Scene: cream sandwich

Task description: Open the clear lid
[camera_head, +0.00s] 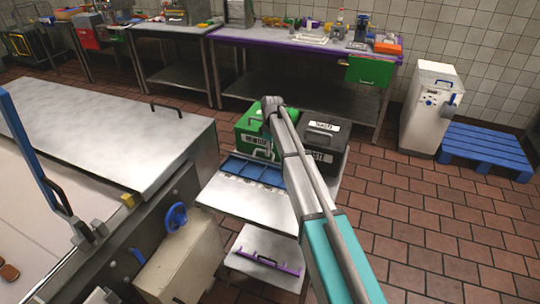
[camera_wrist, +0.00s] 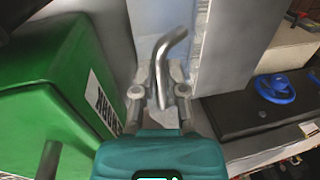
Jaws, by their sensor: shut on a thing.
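My gripper (camera_wrist: 159,92), with a teal body, is shut on a bent metal handle (camera_wrist: 170,50) in the wrist view. A pale grey-blue panel shows behind the handle. I cannot tell how far it is see-through. In the head view my arm reaches over a small steel table (camera_head: 232,203), and its end is beside a green bin (camera_head: 245,124). A low blue-edged container (camera_head: 244,169) lies on that table, in front of the bins. The fingertips are hard to make out in the head view.
A black bin (camera_head: 328,133) stands right of the green bin. A steel machine with a metal cover (camera_head: 95,140) and a blue handwheel (camera_head: 176,217) stands at the left. A purple-handled metal piece (camera_head: 270,245) lies on a lower shelf.

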